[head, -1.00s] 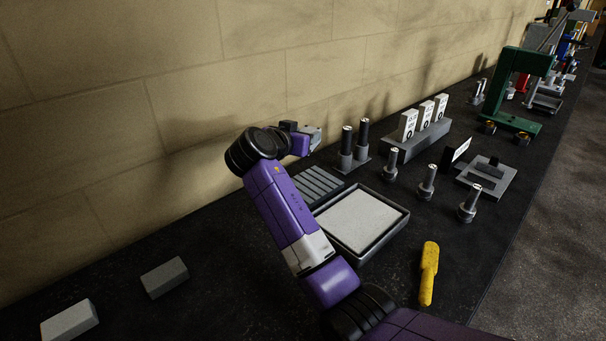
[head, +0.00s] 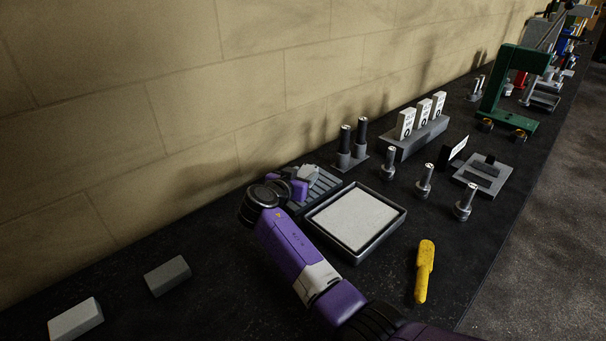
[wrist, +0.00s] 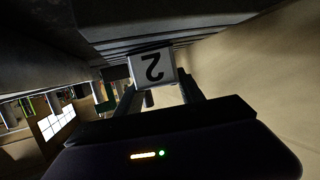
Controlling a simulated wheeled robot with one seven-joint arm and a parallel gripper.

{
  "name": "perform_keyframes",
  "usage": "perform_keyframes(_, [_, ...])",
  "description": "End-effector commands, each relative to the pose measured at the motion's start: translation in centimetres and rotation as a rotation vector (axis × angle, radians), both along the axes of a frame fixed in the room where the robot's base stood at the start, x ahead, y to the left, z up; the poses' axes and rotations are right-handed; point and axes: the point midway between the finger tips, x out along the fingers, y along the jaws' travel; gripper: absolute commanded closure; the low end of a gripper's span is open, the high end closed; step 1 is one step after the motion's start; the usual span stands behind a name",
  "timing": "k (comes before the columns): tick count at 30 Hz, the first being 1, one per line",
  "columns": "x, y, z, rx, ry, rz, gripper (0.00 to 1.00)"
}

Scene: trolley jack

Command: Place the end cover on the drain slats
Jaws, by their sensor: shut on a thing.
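The end cover (head: 309,173) is a small light grey block over the drain slats. In the wrist view the end cover (wrist: 152,67) shows a pale face with an upside-down "2". My gripper (wrist: 157,88) is shut on it, one finger on each side. In the head view my gripper (head: 302,181) is low at the slats, and its fingers are hard to make out. The drain slats (head: 323,189) are a dark grey ribbed rack by the wall, partly hidden by my arm. They appear as dark bars in the wrist view (wrist: 150,42). I cannot tell whether the cover touches them.
A tray with a pale pad (head: 352,218) lies right in front of the slats. Two grey blocks (head: 167,276) lie left.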

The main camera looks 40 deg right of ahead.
Motion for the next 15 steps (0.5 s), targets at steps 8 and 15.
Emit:
perform_keyframes(8, [0.08, 0.0, 0.05, -0.002, -0.003, 0.0, 1.0])
perform_keyframes(15, [0.01, 0.0, -0.17, 0.0, 0.0, 0.0, 0.33])
